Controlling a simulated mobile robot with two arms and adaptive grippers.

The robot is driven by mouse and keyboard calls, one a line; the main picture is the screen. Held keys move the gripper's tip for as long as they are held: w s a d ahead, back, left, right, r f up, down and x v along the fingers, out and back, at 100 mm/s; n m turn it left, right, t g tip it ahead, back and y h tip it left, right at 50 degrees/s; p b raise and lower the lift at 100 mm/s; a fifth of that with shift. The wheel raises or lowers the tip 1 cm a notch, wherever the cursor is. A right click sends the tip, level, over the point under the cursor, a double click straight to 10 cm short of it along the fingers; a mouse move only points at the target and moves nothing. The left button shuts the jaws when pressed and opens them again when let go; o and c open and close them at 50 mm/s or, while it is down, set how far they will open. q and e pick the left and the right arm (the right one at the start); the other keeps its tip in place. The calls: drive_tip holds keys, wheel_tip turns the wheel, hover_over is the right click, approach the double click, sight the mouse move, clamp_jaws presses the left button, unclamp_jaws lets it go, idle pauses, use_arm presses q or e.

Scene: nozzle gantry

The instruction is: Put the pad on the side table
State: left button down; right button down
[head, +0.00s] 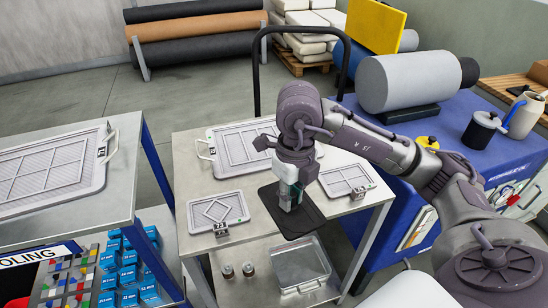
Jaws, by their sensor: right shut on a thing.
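The pad (305,216) is a dark, flat, square sheet with rounded corners. It shows over the front part of a light metal-topped table (258,224), and its near corner reaches past the table's front edge in the picture. My right gripper (289,203) points down and is shut on the pad near its middle, partly hiding it. I cannot tell whether the pad touches the tabletop. My left gripper is not in view.
On the metal table, a tray with a diamond pattern (217,212) lies left of the pad, a small tray (346,179) right and a large tray (243,149) behind. A clear bin (300,266) sits below. A blue bench (462,148) stands right, another table (122,176) left.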

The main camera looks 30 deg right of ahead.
drive_tip(key=shift+w+d+f+m, duration=0.35)
drive_tip(key=shift+w+d+m, duration=0.1)
drive_tip(key=shift+d+m, duration=0.1)
drive_tip(key=shift+w+d+f+m, duration=0.3)
drive_tip(key=shift+w+d+m, duration=0.15)
drive_tip(key=shift+d, duration=0.1)
drive_tip(key=w+d+f+p, duration=0.1)
drive_tip(key=w+f, duration=0.1)
drive_tip(key=w, duration=0.1)
drive_tip(key=w+d+f, duration=0.1)
drive_tip(key=w+f, duration=0.1)
drive_tip(key=w, duration=0.1)
drive_tip(key=w+d+f+p, duration=0.1)
drive_tip(key=w+d+f, duration=0.1)
drive_tip(key=w, duration=0.1)
drive_tip(key=shift+p, duration=0.35)
drive_tip(key=shift+w+f, duration=0.15)
drive_tip(key=shift+w, duration=0.15)
drive_tip(key=shift+w+d+f, duration=0.1)
drive_tip(key=shift+f, duration=0.1)
wheel_tip(320, 180, down, 3)
drive_tip(key=shift+f+p, duration=0.15)
drive_tip(key=shift+p, duration=0.6)
drive_tip(key=shift+f, duration=0.25)
